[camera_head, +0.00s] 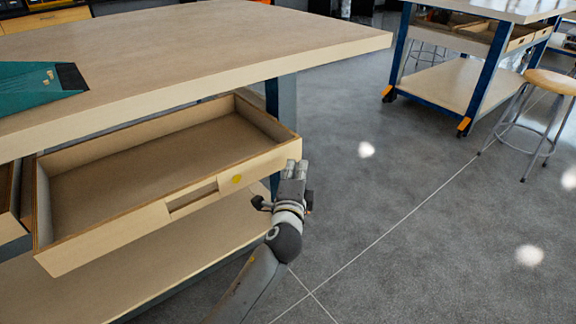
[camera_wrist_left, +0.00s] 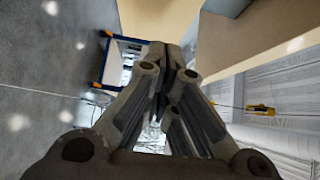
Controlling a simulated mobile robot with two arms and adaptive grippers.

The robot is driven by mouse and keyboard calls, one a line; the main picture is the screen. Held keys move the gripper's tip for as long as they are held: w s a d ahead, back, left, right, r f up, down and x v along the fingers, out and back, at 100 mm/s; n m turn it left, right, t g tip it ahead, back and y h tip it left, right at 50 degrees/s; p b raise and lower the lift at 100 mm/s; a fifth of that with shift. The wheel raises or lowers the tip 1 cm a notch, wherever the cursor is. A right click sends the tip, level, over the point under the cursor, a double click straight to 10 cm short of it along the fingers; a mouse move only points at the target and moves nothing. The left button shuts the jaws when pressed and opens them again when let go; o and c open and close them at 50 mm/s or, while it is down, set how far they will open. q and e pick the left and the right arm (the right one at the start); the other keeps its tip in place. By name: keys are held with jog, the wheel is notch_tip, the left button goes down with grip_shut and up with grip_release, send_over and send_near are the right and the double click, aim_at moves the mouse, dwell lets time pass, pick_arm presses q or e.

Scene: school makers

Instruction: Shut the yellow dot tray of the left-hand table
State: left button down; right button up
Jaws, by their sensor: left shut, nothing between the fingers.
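The yellow dot tray (camera_head: 100,236) is a light wooden drawer under the left-hand table (camera_head: 200,45). It is pulled out and looks empty inside. Its front carries a yellow dot (camera_head: 237,179) near the right end and a slot-shaped handle cutout left of the dot. My left gripper (camera_head: 296,168) is shut and empty at the right end of the tray front, its fingertips at or very near the front's corner; I cannot tell whether they touch. In the left wrist view the shut fingers (camera_wrist_left: 172,60) point away, with pale wood beside them. My right gripper is not in view.
Another tray (camera_head: 10,205) stands partly open at the left edge. A lower shelf (camera_head: 180,255) runs under the tray. A teal item (camera_head: 35,85) lies on the tabletop. A second table (camera_head: 500,12) and a stool (camera_head: 550,82) stand at the right. The grey floor between is clear.

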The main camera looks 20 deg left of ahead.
aim_at(251, 145)
pick_arm(q)
jog(key=shift+w+a, duration=0.45)
jog(key=shift+a, duration=0.25)
jog(key=shift+w+a, duration=0.45)
jog(key=shift+a, duration=0.2)
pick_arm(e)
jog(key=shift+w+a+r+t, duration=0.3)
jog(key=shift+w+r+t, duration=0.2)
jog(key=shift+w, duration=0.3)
pick_arm(q)
jog(key=w+a, duration=0.1)
jog(key=a, duration=0.1)
jog(key=w+a, duration=0.2)
jog(key=a, duration=0.1)
jog(key=w+a, duration=0.2)
jog(key=shift+w+a+r+p, duration=0.15)
jog(key=shift+w+p, duration=0.1)
jog(key=shift+p, duration=0.1)
jog(key=w+a, duration=0.2)
jog(key=a, duration=0.1)
jog(key=w+a, duration=0.2)
jog(key=a, duration=0.1)
jog(key=shift+w+b, duration=0.35)
jog(key=shift+w, duration=0.05)
jog(key=shift+w+a, duration=0.25)
jog(key=shift+a, duration=0.1)
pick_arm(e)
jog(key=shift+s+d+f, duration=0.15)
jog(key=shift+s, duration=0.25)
